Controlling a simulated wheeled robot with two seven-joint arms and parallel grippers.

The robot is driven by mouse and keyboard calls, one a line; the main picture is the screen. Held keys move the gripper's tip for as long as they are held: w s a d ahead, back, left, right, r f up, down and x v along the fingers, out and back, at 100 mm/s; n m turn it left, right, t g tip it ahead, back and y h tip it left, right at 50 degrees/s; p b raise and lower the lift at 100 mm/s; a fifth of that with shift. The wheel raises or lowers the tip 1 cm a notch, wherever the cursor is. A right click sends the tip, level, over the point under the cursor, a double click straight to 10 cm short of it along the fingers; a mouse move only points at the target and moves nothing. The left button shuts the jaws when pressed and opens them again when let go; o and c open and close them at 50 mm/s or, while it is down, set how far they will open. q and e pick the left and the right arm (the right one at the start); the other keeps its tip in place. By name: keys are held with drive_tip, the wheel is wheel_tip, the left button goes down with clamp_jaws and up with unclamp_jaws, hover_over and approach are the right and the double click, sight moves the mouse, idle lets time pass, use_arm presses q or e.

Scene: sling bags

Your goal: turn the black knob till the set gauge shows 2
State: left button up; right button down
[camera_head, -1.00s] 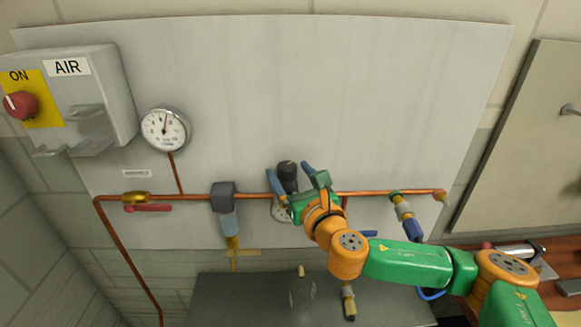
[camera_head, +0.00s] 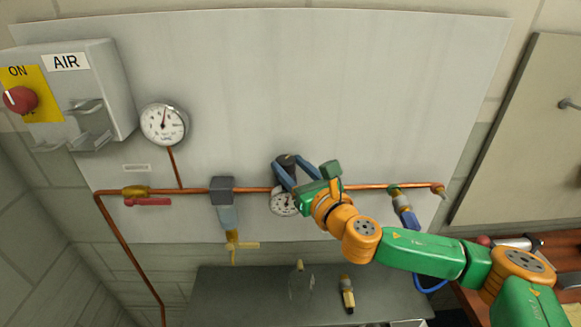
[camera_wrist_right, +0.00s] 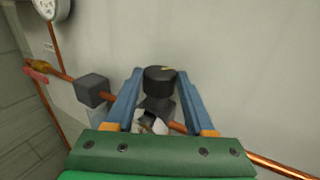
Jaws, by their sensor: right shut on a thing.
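The black knob (camera_head: 286,160) stands on top of the regulator on the copper pipe; it also shows in the right wrist view (camera_wrist_right: 160,77), with a small yellow mark on its top. My right gripper (camera_head: 289,166) is shut on the knob, one blue finger on each side. The small white set gauge (camera_head: 284,203) sits just below the knob, partly covered by my gripper; its needle shows but the reading is too small to tell. In the right wrist view the gauge is mostly hidden behind the knob and gripper. My left gripper is not in view.
A larger gauge (camera_head: 164,123) is at left above the copper pipe (camera_head: 150,193). A grey AIR box (camera_head: 85,100) with a red switch is at far left. A red-handled valve (camera_head: 147,201) and a grey filter block (camera_head: 222,190) lie left of the knob. The panel above is clear.

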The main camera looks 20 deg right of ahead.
drive_tip(key=n+y, duration=0.1)
drive_tip(key=y, duration=0.1)
drive_tip(key=d+n+g+y, duration=0.1)
drive_tip(key=n+y, duration=0.1)
drive_tip(key=shift+w, duration=0.15)
drive_tip(key=shift+w+d+n+g+y+b, duration=0.1)
drive_tip(key=shift+n+g+y+b, duration=0.4)
drive_tip(key=shift+n+g+y, duration=0.55)
drive_tip(key=shift+w+d+n+g+y+b, duration=0.1)
drive_tip(key=shift+n+g+y+b, duration=0.45)
drive_tip(key=shift+y, duration=0.8)
drive_tip(key=shift+c, duration=1.3)
unclamp_jaws()
drive_tip(key=shift+s, duration=0.1)
drive_tip(key=shift+a+r, duration=0.15)
